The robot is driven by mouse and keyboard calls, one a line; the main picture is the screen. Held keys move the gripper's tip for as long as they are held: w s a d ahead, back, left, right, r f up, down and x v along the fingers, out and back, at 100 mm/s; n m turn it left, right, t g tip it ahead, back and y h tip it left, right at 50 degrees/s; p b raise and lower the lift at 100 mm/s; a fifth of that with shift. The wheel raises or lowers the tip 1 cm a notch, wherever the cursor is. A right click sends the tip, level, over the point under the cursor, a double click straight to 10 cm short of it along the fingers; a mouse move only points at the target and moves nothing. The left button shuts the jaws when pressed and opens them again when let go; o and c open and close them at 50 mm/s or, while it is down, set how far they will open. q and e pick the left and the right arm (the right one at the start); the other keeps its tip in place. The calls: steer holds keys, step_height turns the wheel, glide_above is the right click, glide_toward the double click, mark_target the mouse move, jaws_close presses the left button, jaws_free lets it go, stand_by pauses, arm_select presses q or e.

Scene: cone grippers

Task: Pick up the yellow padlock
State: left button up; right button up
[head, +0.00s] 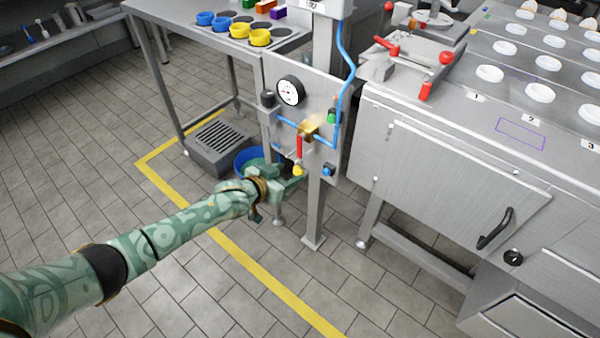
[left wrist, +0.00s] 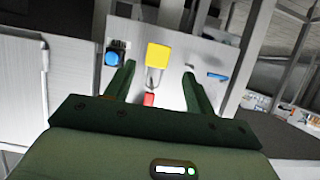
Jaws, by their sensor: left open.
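The yellow padlock (head: 297,170) hangs low on the grey valve panel, just below the red valve handle (head: 299,146). In the left wrist view the yellow padlock (left wrist: 158,57) shows its body and a metal shackle, with the red handle (left wrist: 149,99) beside the shackle. My left gripper (head: 290,172) is at the panel by the padlock. In the left wrist view the left gripper (left wrist: 160,69) is open, with one finger on each side of the padlock in the picture. I cannot tell whether either finger touches it. My right gripper is not in view.
A blue knob (head: 328,170) sits on the panel close to the right of the padlock, and also shows in the left wrist view (left wrist: 115,53). A gauge (head: 290,91) and blue hose (head: 347,70) are above. A blue bucket (head: 246,156) stands behind my gripper.

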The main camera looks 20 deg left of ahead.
mark_target(297, 168)
arm_select(q)
steer(key=b+x, duration=0.1)
steer(key=x, duration=0.1)
steer(key=b+x, duration=0.2)
steer(key=x, duration=0.1)
steer(key=shift+d+f, duration=0.1)
steer(key=shift+d, duration=0.15)
steer(key=shift+r, duration=0.35)
jaws_close()
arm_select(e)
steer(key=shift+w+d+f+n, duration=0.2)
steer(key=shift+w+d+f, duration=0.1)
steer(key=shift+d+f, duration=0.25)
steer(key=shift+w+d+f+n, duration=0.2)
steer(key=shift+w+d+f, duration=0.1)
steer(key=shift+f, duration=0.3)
